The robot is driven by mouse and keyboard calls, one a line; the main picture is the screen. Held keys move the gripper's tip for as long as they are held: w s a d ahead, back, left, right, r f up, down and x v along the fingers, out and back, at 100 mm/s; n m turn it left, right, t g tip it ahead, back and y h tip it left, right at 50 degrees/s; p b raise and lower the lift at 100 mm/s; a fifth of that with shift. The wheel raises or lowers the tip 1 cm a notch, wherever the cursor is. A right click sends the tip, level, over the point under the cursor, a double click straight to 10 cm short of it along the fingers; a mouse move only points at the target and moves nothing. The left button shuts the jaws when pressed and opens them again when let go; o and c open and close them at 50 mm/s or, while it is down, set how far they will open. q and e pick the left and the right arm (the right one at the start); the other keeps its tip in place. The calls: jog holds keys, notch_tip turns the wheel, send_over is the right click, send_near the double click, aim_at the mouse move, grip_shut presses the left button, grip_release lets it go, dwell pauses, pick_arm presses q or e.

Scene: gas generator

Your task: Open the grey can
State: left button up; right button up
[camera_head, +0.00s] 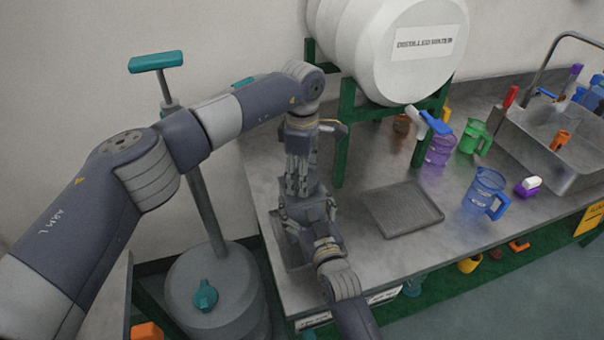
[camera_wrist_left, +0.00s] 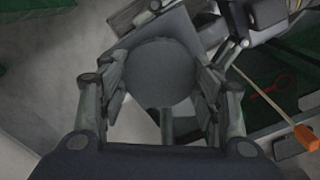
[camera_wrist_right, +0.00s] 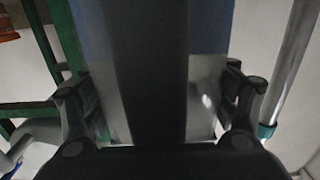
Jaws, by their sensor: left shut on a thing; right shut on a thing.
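The grey can shows in the left wrist view as a round grey top (camera_wrist_left: 160,72) between the fingers of my left gripper (camera_wrist_left: 160,85). In the head view my left gripper (camera_head: 300,182) points down from above and is shut on the can's top. My right gripper (camera_head: 308,212) reaches in from the front, just below it, and is shut on the can's body. The two grippers hide most of the can in the head view. In the right wrist view a broad blue-grey and pale shape, crossed by a dark vertical band, fills the space between the fingers.
The grippers are over the bench's left end. A grey ribbed tray (camera_head: 402,209) lies to the right. A white water barrel (camera_head: 385,45) stands on a green frame (camera_head: 342,150) behind. A blue jug (camera_head: 483,192) and a sink (camera_head: 550,150) are farther right. A grey drum (camera_head: 225,290) stands at the left.

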pick_arm(q)
jog(key=n, duration=1)
jog(key=shift+n, duration=0.3)
jog(key=n, duration=1.3)
jog(key=shift+n, duration=0.3)
jog(key=n, duration=1.4)
jog(key=shift+r, duration=0.1)
